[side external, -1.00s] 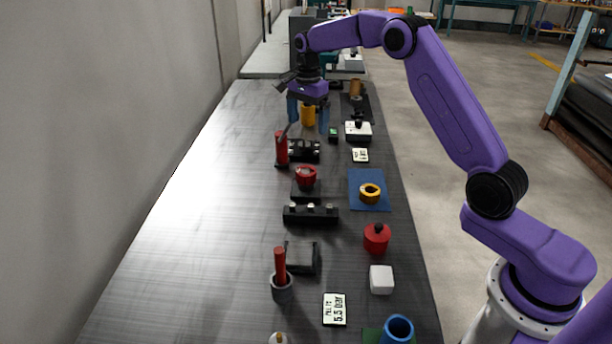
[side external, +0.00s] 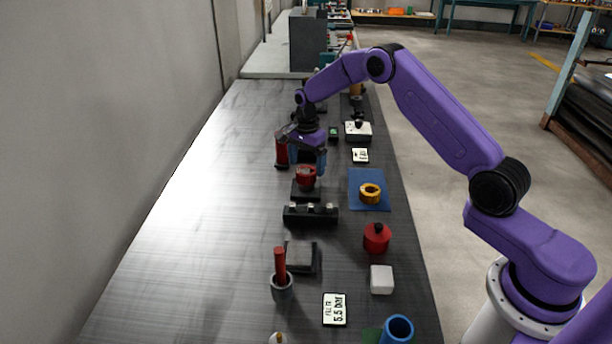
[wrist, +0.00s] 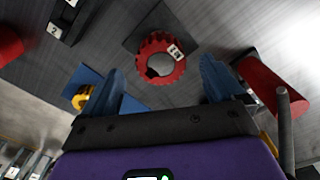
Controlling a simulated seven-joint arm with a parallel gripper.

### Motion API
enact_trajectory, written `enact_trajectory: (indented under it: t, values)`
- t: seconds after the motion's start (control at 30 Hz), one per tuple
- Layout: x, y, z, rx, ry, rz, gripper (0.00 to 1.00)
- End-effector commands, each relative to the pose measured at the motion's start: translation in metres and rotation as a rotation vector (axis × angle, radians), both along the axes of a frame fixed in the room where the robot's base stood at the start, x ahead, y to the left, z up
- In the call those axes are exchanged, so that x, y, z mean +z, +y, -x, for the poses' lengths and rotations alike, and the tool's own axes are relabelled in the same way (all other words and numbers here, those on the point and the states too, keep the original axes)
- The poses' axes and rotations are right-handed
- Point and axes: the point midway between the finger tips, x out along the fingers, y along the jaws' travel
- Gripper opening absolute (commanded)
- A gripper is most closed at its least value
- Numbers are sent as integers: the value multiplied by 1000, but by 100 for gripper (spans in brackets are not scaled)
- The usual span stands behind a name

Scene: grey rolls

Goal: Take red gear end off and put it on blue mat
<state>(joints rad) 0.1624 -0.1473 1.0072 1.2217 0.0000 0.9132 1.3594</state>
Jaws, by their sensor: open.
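The red gear end (side external: 306,181) is a toothed ring seated on a dark block (side external: 305,195) in the middle of the bench. In the wrist view the red gear end (wrist: 151,42) shows a white label on its rim and a grey centre. My gripper (side external: 308,168) is open above and just behind it. In the wrist view its blue fingers (wrist: 163,82) stand apart, left and right of the gear, and hold nothing. The blue mat (side external: 356,201) lies to the right with a yellow ring (side external: 370,193) on it.
A red cylinder (side external: 282,154) stands close left of my gripper. A black rack (side external: 310,215) with several pale pegs lies in front of the gear. A red lidded pot (side external: 377,238) and a white block (side external: 381,280) stand nearer on the right. The left side of the bench is clear.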

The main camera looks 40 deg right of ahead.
Motion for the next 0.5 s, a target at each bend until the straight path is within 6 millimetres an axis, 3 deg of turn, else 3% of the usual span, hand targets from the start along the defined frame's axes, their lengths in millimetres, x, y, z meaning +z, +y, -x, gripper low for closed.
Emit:
enact_trajectory:
  t: [0.2,0.5]
  values:
    - [-27,1,-1,1,0,0,94]
    - [-30,0,-1,0,-1,0,94]
